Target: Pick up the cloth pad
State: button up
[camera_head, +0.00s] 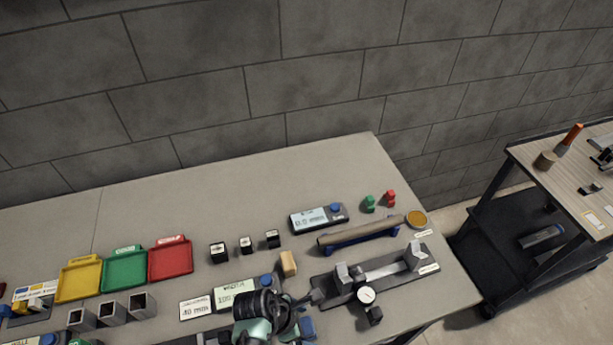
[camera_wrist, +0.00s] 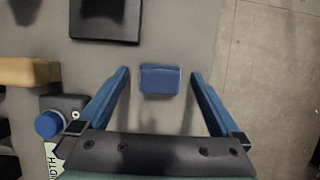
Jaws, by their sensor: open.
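The cloth pad looks like a small blue rectangular pad (camera_wrist: 160,80) lying flat on the grey table in the wrist view. My gripper (camera_wrist: 159,74) is open, with one blue finger on each side of the pad and a visible gap on both sides. Nothing is held. In the head view, a small blue patch (camera_head: 308,328) beside my dark wrist is probably the same pad, partly hidden by my arm. I cannot tell how high the fingertips are above the table.
A tan block (camera_wrist: 28,72) and a gauge with a blue knob (camera_wrist: 48,124) lie left of my gripper. A dark fixture (camera_wrist: 105,18) lies ahead. The table edge and floor (camera_wrist: 270,70) are to the right. Coloured trays (camera_head: 125,269) stand at the left in the head view.

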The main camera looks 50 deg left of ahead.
aim_at(306, 326)
jog(key=shift+f, duration=0.2)
jog(key=c, duration=1.4)
jog(key=shift+r, duration=0.15)
notch_tip(306, 326, up, 10)
jog(key=shift+f, duration=0.1)
